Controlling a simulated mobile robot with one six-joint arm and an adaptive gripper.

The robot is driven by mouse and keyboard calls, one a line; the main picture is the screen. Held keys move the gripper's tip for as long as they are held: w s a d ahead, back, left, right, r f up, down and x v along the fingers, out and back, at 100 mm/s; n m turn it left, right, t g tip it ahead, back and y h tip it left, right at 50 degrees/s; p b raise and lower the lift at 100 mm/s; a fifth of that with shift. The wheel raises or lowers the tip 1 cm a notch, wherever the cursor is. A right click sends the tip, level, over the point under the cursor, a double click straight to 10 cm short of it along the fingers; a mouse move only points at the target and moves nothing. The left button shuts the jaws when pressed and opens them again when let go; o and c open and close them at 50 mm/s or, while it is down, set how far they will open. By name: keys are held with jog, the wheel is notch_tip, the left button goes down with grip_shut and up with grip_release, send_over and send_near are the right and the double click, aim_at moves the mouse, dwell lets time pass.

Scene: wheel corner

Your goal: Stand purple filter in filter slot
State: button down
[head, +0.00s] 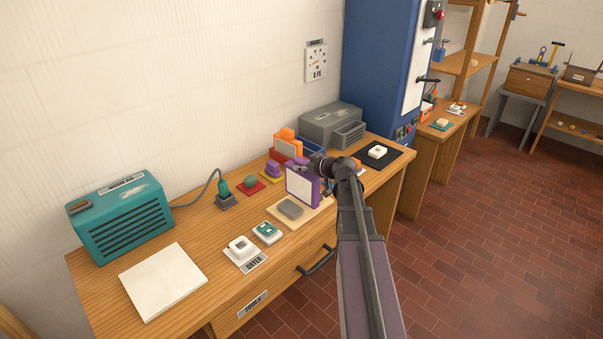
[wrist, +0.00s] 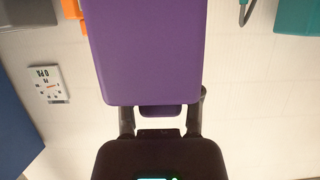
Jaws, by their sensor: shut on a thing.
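The purple filter (head: 303,187), a flat panel with a purple frame and a pale face, is upright above the work table in the head view. My gripper (head: 314,165) is shut on its top tab. In the wrist view the filter (wrist: 145,50) fills the upper middle, with its tab between the fingers of my gripper (wrist: 160,113). I cannot tell which of these, if any, is the filter slot.
A pale board with a grey pad (head: 290,208) lies below the filter. A teal box (head: 121,217) is far left, a grey machine (head: 330,124) behind, a blue cabinet (head: 380,70) at right.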

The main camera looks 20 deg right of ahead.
jog(key=shift+w, duration=0.1)
jog(key=shift+w, duration=0.25)
jog(key=shift+w+f+b, duration=0.35)
jog(key=shift+f+b, duration=0.2)
jog(key=shift+f, duration=0.05)
jog(key=shift+f+b, duration=1.25)
jog(key=shift+b, duration=0.05)
jog(key=shift+f, duration=0.15)
jog(key=shift+c, duration=1.5)
grip_release()
